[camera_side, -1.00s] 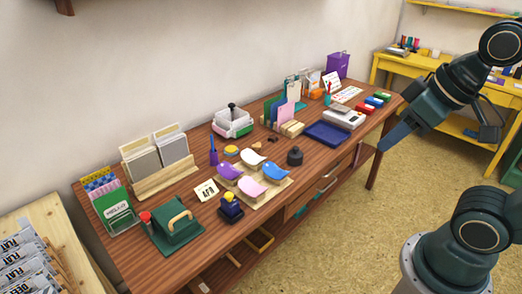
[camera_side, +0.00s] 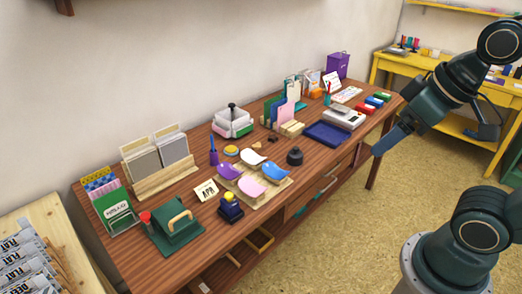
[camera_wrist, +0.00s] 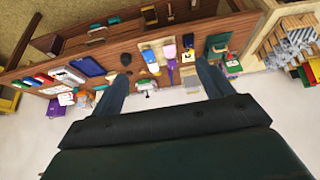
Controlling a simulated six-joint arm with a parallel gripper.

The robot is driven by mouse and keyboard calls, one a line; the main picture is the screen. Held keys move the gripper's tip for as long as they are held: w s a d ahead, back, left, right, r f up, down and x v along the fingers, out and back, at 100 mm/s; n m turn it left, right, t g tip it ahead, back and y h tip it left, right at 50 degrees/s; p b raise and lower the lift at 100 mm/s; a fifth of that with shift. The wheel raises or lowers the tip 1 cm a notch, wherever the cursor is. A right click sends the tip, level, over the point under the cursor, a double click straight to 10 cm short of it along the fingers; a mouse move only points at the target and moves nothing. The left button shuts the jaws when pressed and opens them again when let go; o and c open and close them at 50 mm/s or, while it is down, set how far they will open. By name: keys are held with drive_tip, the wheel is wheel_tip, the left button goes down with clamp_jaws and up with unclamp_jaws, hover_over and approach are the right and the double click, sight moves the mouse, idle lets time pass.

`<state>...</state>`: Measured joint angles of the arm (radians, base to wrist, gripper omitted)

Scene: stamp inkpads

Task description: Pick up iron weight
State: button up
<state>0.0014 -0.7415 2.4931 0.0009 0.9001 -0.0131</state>
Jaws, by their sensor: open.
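The iron weight (camera_side: 295,156) looks like a small dark, round, knobbed piece standing upright on the wooden table, right of the coloured inkpads. In the wrist view it appears as a dark shape (camera_wrist: 126,60) just past the left finger's tip. My gripper (camera_side: 377,153) hangs in the air off the table's front right side, well apart from the weight. In the wrist view its two fingers (camera_wrist: 160,76) are spread wide with nothing held between them.
Curved pads in purple, white, blue and pink (camera_side: 251,188) sit left of the weight. A dark blue tray (camera_side: 327,134) lies to its right, and a white holder with a black knob (camera_side: 232,124) stands behind. A green press (camera_side: 177,229) is farther left.

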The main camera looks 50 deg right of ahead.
drive_tip(key=w+d+r+n+g, duration=0.1)
drive_tip(key=w+d+n, duration=0.1)
drive_tip(key=w, duration=0.3)
drive_tip(key=w+d+r+n, duration=0.1)
drive_tip(key=w+r+n, duration=0.15)
drive_tip(key=w, duration=0.35)
drive_tip(key=n+g+h, duration=0.1)
drive_tip(key=n+g, duration=0.3)
drive_tip(key=n, duration=1.2)
hover_over(296, 148)
drive_tip(key=a, duration=0.1)
wheel_tip(296, 148, down, 25)
drive_tip(key=shift+m, duration=0.25)
drive_tip(key=shift+w+d+f, duration=0.15)
drive_tip(key=shift+d+f, duration=0.05)
drive_tip(key=shift+f, duration=2.05)
drive_tip(key=shift+w+d+f, duration=0.1)
drive_tip(key=shift+d+f, duration=0.05)
drive_tip(key=shift+f, duration=2.05)
drive_tip(key=shift+f, duration=0.1)
drive_tip(key=shift+s+d+f, duration=0.1)
drive_tip(key=shift+d+f, duration=0.1)
drive_tip(key=shift+f, duration=1.05)
drive_tip(key=shift+s+d+f, duration=0.1)
drive_tip(key=shift+d+f, duration=0.05)
drive_tip(key=shift+f, duration=1.1)
